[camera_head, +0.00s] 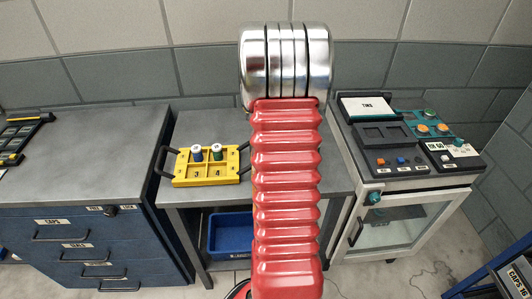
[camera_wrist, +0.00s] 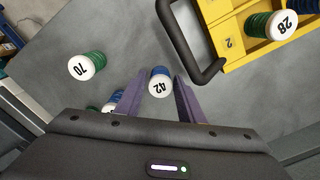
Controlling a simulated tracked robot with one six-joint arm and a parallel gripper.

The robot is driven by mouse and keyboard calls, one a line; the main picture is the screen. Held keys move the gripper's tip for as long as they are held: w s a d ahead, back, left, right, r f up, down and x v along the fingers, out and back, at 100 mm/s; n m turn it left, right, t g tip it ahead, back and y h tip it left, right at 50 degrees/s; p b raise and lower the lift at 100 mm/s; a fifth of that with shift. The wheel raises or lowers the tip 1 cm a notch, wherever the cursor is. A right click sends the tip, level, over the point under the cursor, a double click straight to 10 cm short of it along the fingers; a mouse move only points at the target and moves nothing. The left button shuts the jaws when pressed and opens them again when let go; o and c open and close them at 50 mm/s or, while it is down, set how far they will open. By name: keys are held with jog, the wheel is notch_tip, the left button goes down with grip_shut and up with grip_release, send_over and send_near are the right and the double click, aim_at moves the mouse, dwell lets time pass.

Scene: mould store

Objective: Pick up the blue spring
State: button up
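In the wrist view, a blue spring (camera_wrist: 160,72) with a white end cap marked 42 lies between the two purple fingers of my gripper (camera_wrist: 160,88). The fingers stand apart, one on each side of it, with a little room visible beside the cap. Whether they touch it lower down is hidden. A green spring (camera_wrist: 93,59) with a cap marked 70 stands on the grey table to the left. More green and blue spring parts show behind the left finger, partly covered. In the head view my red arm hides the gripper and these springs.
A yellow tray (camera_head: 206,182) with dark handles and two capped springs stands on the table (camera_head: 215,118). In the wrist view its dark handle (camera_wrist: 183,45) is close to the right finger. A control panel (camera_head: 395,171) stands right, a drawer cabinet (camera_head: 70,150) left.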

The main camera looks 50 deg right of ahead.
jog(key=c, duration=0.8)
jog(key=shift+o, duration=0.2)
notch_tip(320, 180, up, 10)
dwell(0.7)
jog(key=shift+r, duration=0.5)
